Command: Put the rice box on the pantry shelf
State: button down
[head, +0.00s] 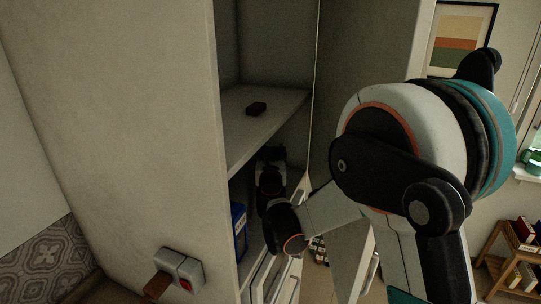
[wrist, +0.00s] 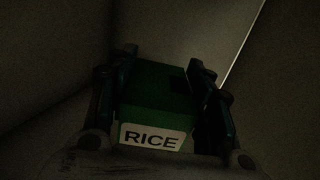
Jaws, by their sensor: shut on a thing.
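The rice box (wrist: 155,118) is green with a white label reading RICE. In the wrist view it sits between the two dark fingers of my gripper (wrist: 162,62), which is shut on it. In the head view my gripper (head: 270,155) is inside the tall cabinet, in the dark compartment below the pantry shelf board (head: 240,125). The rice box cannot be made out in the head view; my gripper and the shadow hide it. Whether the box touches any surface cannot be told.
A blue box (head: 239,230) stands in the lower compartment by the left cabinet wall (head: 170,120). An open cabinet door (head: 365,70) is on the right, close to my arm.

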jog(key=shift+s+r, duration=0.1)
jog(key=c, duration=0.8)
grip_release()
jog(key=s, duration=1.2)
jog(key=shift+d, duration=0.3)
